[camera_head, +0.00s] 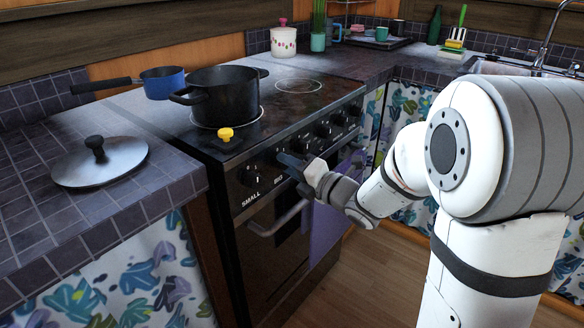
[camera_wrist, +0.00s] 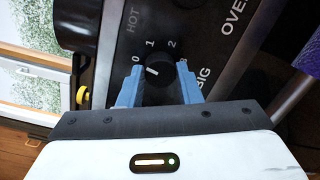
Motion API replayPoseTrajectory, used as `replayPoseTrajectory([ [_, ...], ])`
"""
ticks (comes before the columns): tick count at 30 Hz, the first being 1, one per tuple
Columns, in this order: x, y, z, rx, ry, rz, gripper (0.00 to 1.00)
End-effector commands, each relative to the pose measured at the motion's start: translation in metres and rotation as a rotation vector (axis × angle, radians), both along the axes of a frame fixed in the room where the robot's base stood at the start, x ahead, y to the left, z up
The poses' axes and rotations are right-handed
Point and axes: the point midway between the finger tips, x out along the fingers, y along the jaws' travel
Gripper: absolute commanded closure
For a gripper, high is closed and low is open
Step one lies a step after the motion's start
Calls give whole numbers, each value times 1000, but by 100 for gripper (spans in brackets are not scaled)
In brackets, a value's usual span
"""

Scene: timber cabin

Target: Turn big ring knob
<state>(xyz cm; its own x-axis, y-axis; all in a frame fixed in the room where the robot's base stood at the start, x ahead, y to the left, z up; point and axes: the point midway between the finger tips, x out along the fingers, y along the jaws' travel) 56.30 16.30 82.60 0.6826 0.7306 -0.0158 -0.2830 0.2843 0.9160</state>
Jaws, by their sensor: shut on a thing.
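The big ring knob (camera_wrist: 157,72) is a black dial on the dark stove front, with the marks 0, 1, 2 and a partly covered mark around it. A white pointer line shows on its face; its exact setting is hard to read. My gripper (camera_wrist: 159,88) has its blue fingers on either side of the knob and is shut on it. In the head view my gripper (camera_head: 294,164) reaches the stove front at the BIG label, just right of the SMALL knob (camera_head: 249,176). There the knob is hidden behind my gripper.
A black pot (camera_head: 222,98) stands on the stove's left ring, with a yellow-topped item (camera_head: 226,135) near the front edge. An oven handle (camera_head: 278,220) runs below the knobs.

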Motion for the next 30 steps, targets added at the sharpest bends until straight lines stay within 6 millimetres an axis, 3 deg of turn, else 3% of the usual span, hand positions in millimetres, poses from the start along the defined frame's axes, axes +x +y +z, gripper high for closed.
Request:
replayPoseTrajectory([
  [30, 1, 0, 4, 588, 755, 3, 92],
])
